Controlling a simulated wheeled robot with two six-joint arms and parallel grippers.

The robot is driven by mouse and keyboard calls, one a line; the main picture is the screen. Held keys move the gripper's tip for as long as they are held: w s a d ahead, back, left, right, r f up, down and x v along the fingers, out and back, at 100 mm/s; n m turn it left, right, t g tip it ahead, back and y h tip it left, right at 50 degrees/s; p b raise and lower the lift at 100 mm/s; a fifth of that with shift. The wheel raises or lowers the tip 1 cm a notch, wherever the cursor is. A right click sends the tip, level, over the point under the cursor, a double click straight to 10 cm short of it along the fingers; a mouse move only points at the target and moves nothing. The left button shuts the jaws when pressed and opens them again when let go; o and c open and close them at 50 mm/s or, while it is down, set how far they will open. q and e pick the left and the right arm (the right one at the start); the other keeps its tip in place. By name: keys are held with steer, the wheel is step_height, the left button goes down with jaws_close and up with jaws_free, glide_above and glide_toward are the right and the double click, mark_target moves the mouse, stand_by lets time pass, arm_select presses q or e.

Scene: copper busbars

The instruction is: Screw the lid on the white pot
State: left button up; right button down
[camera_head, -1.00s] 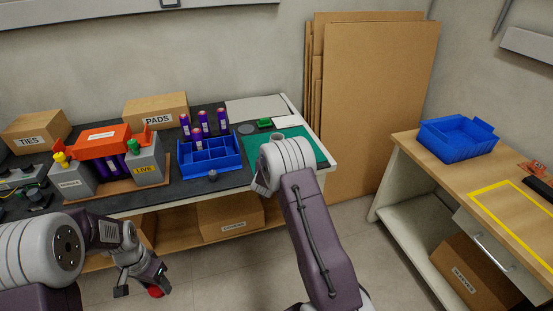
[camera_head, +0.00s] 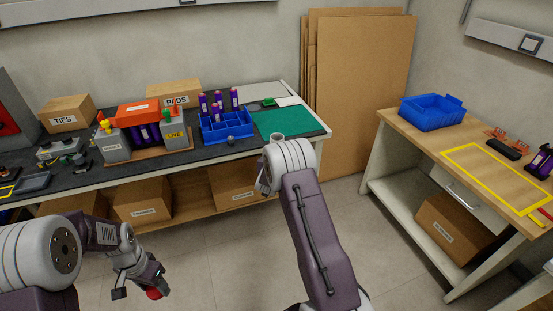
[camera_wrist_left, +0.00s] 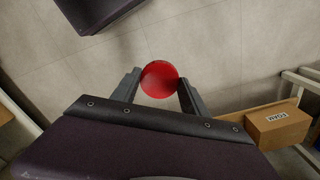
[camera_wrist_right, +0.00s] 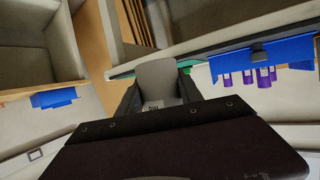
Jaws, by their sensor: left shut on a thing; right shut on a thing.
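My left gripper (camera_head: 141,290) is low at the left of the head view, out in front of the bench. It is shut on a round red lid (camera_wrist_left: 160,79), which also shows in the head view (camera_head: 154,293). My right gripper (camera_wrist_right: 157,92) is shut on the white pot (camera_wrist_right: 157,78), which carries a small label. In the head view only the pot's rim (camera_head: 277,137) shows above my right wrist, and the fingers are hidden there. Lid and pot are well apart.
A dark bench (camera_head: 75,175) holds a blue compartment tray (camera_head: 226,130), purple cylinders, labelled boxes and a green mat (camera_head: 290,120). A wooden table (camera_head: 480,175) with a blue bin (camera_head: 432,112) stands right. Cardboard sheets (camera_head: 360,95) lean on the wall. Floor between is clear.

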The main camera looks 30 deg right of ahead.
arm_select(q)
steer(key=shift+s+a, duration=0.2)
arm_select(e)
steer(key=shift+s+a, duration=0.15)
steer(key=shift+s, duration=0.05)
steer(key=shift+f, duration=0.1)
steer(key=c, duration=1.7)
jaws_free()
jaws_close()
